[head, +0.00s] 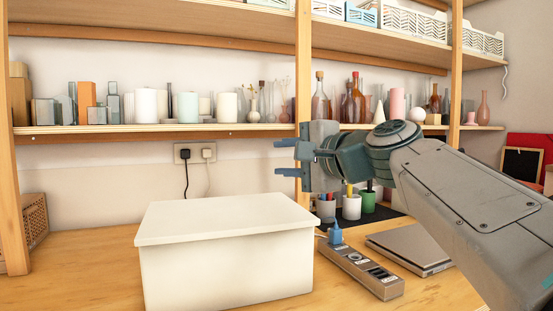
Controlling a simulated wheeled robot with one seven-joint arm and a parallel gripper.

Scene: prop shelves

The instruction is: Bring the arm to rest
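My arm (455,205) reaches in from the lower right of the head view. My gripper (281,158) is at its end, in the middle of the view, pointing left. Its two blue-grey fingers are apart, one above the other, with nothing between them. It appears above the right part of a white lidded box (225,262) on the wooden table. The gripper looks clear of the box and of the shelf behind.
A shelf (150,128) with vases, candles and bottles runs behind. A wooden post (303,60) stands behind the gripper. A power strip (362,270), a closed laptop (412,247) and pen cups (351,207) are right of the box. Bare table (85,255) shows at left.

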